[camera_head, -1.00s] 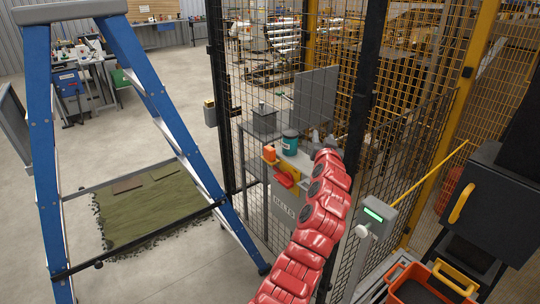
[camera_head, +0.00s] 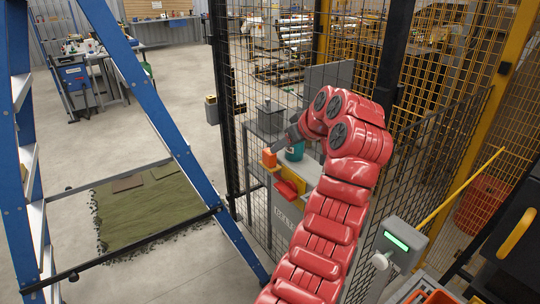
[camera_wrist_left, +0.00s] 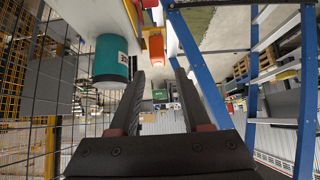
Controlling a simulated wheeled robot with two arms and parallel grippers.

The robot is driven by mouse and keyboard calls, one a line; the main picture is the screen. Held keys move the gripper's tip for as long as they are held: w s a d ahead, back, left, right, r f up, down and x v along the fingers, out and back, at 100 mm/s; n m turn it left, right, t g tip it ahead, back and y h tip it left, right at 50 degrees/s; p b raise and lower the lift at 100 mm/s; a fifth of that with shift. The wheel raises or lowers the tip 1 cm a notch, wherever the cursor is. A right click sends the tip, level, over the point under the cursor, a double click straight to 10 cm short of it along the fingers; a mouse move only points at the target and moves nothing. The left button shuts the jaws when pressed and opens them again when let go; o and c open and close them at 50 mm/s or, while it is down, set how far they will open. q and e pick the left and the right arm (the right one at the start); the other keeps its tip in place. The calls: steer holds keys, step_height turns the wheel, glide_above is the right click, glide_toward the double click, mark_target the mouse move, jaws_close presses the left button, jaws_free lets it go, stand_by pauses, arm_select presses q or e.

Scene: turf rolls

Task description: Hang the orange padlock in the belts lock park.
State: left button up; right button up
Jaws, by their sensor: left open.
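The orange padlock (camera_head: 269,158) is at the left end of a grey stand behind the mesh fence; it also shows in the left wrist view (camera_wrist_left: 156,45). Below it are a yellow part (camera_head: 274,171) and a red part (camera_head: 289,189). The stand's front (camera_head: 286,212) carries dark lettering, partly covered by my arm; I cannot tell which part is the lock park. My left gripper (camera_wrist_left: 157,70) is open and empty, with the padlock ahead, between and beyond its fingertips, apart from them. In the head view the fingers are small beside the padlock. My right gripper is not in view.
A teal canister (camera_wrist_left: 112,58) stands close beside the left fingers. A grey box (camera_head: 270,117) is on the stand behind. The mesh fence (camera_head: 232,90) and a blue ladder (camera_head: 150,100) are near. A grey post box with a green display (camera_head: 398,240) stands at right.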

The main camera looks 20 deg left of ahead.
mark_target(269, 156)
arm_select(q)
steer(key=p+x, duration=0.5)
steer(key=x, duration=0.5)
steer(key=shift+w+a+f, duration=0.1)
steer(key=shift+w, duration=0.2)
steer(key=shift+a+f, duration=0.1)
steer(key=shift+f, duration=0.05)
steer(key=shift+c, duration=1.2)
jaws_close()
